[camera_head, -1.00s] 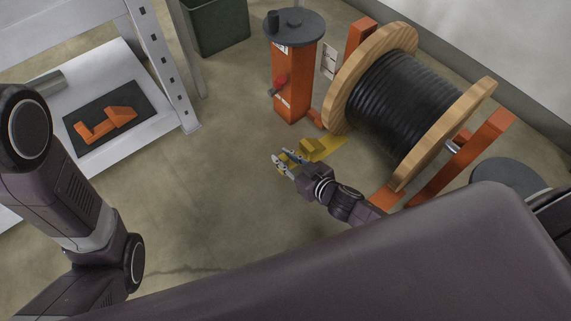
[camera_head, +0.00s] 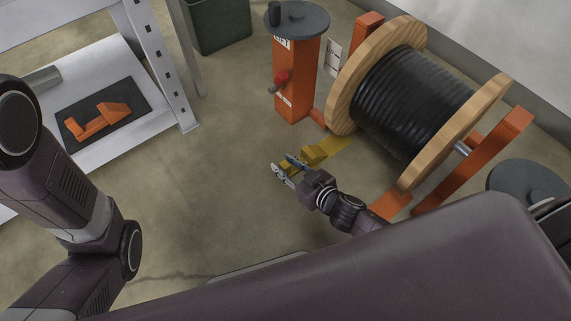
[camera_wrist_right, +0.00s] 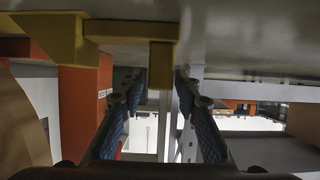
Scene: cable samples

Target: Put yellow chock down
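The yellow chock (camera_head: 315,154) is low near the floor, to the left of the cable drum. It has a wedge at one end and a narrow block at the other. My right gripper (camera_head: 287,168) has its two fingers on either side of the narrow block. Whether the underside touches the floor is unclear. My left arm shows at the left; its gripper is out of view.
The wooden cable drum (camera_head: 410,100) stands on an orange frame to the right. An orange post (camera_head: 293,85) with a round grey top stands behind the chock. A shelf (camera_head: 115,148) holds an orange piece (camera_head: 98,123). Open floor lies left of the gripper.

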